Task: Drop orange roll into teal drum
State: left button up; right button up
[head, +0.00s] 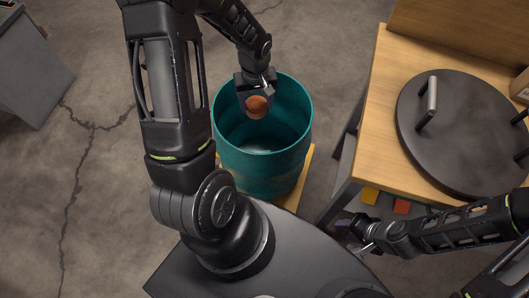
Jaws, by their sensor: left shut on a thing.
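The teal drum (262,172) stands open on a wooden base on the floor, and its dark inside is partly visible. The orange roll (257,106) is held between the fingers of my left gripper (257,97). In the picture, the roll lies within the drum's mouth, near the far side; its exact height relative to the rim cannot be told. My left gripper is shut on the roll. My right gripper (350,228) is low beside the wooden table, right of the drum; its fingers are too small and dark to tell open from shut.
The wooden table (372,118) on the right carries a large dark round lid (462,115) with a handle. A yellow block (370,196) and an orange-red block (402,206) lie below its front edge. A grey box (30,65) stands at upper left. The cracked floor between is clear.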

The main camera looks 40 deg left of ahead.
pick_arm(q)
jog(key=o, duration=1.6)
jog(key=shift+r, duration=0.1)
notch_tip(320, 180, up, 8)
jog(key=shift+f, duration=0.15)
